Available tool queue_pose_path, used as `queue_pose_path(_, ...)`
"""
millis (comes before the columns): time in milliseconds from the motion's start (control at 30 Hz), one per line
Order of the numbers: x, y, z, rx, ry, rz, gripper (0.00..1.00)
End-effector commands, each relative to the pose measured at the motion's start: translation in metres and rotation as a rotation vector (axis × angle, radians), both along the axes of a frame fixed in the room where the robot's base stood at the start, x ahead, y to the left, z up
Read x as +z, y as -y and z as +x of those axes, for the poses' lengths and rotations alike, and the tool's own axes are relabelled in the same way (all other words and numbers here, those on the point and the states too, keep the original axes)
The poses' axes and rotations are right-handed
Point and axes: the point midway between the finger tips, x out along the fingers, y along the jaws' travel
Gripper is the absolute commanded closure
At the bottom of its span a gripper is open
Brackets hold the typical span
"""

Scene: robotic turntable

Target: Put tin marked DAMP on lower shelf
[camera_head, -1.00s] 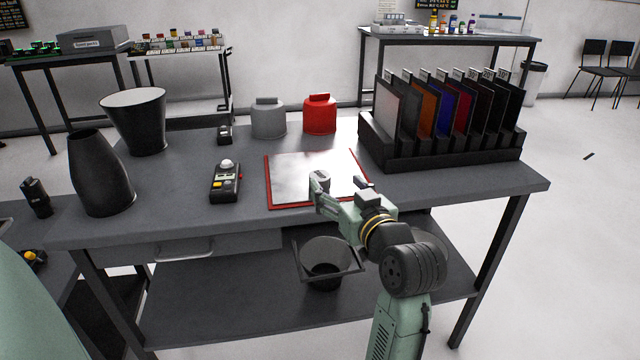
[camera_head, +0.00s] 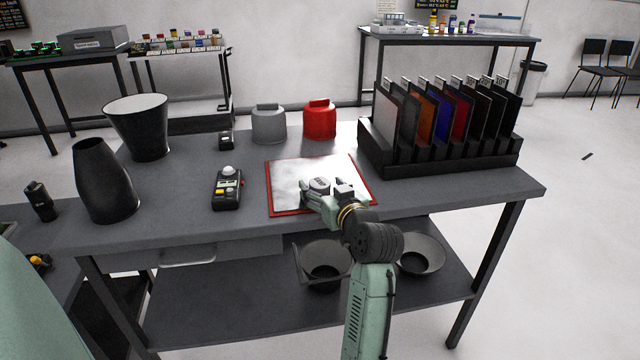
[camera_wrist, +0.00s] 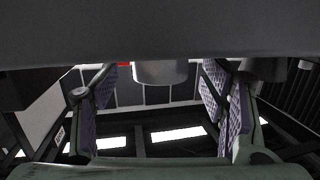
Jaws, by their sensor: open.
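I see no finger contact. The lower shelf (camera_head: 220,300) is under the table, partly hidden by my arm.
Two dark bowl-like vessels (camera_head: 322,262) (camera_head: 420,257) stand on the shelf; its left part is clear. A grey canister (camera_head: 268,125), red canister (camera_head: 320,122), plate rack (camera_head: 440,155), handheld device (camera_head: 227,190) and black vases (camera_head: 104,185) stand on the table. A drawer (camera_head: 190,255) hangs below.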

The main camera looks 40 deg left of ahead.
Motion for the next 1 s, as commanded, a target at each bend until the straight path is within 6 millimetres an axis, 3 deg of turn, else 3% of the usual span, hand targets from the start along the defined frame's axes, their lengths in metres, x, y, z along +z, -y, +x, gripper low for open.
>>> queue_pose_path(200, -0.0002, -0.0001, 0.0002, 0.0, 0.0, 0.0, 0.35)
queue_pose_path(1000, 0.0003, 0.0, -0.0001, 0.0, 0.001, 0.0, 0.88)
